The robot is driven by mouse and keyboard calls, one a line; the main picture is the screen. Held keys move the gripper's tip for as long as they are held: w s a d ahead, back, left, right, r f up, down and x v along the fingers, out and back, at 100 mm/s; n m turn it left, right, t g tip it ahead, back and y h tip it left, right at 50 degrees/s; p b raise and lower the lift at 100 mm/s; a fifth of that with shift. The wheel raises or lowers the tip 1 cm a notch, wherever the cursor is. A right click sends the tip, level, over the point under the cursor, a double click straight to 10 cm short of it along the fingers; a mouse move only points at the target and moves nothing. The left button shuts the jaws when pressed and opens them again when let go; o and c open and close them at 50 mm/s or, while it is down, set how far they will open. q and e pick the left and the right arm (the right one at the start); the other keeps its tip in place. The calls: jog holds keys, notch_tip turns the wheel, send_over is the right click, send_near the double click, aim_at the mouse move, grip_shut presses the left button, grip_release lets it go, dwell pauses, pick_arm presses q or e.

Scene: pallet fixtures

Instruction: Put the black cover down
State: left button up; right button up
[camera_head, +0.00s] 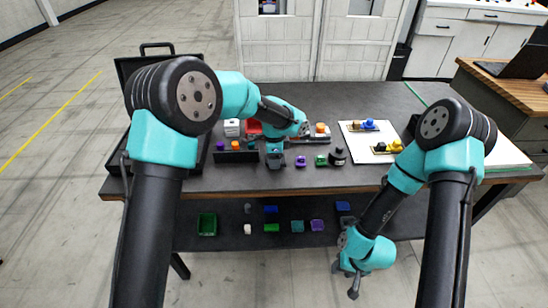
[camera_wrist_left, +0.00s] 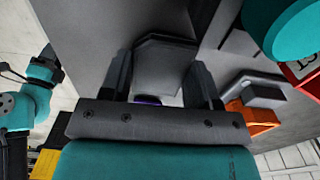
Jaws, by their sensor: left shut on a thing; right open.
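My left gripper (camera_head: 275,160) is over the dark table, left of the small purple piece (camera_head: 300,161). In the left wrist view its two fingers (camera_wrist_left: 163,85) are shut on the black cover (camera_wrist_left: 165,62), a dark grey angular piece there. A bit of purple shows just below the cover between the fingers. In the head view I cannot separate the cover clearly from the dark gripper, nor tell whether it touches the table. My right gripper (camera_head: 350,275) hangs open and empty in front of the table's front edge.
An open black case (camera_head: 158,46) stands at the left. A black holder (camera_head: 237,157), a green piece (camera_head: 321,160) and a black round piece (camera_head: 338,157) are near the left gripper. A white board (camera_head: 353,142) with parts lies right.

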pick_arm(q)
jog(key=shift+f, duration=0.2)
jog(key=o, duration=1.5)
jog(key=shift+r, duration=0.15)
notch_tip(320, 180, up, 12)
jog(key=shift+r, duration=0.1)
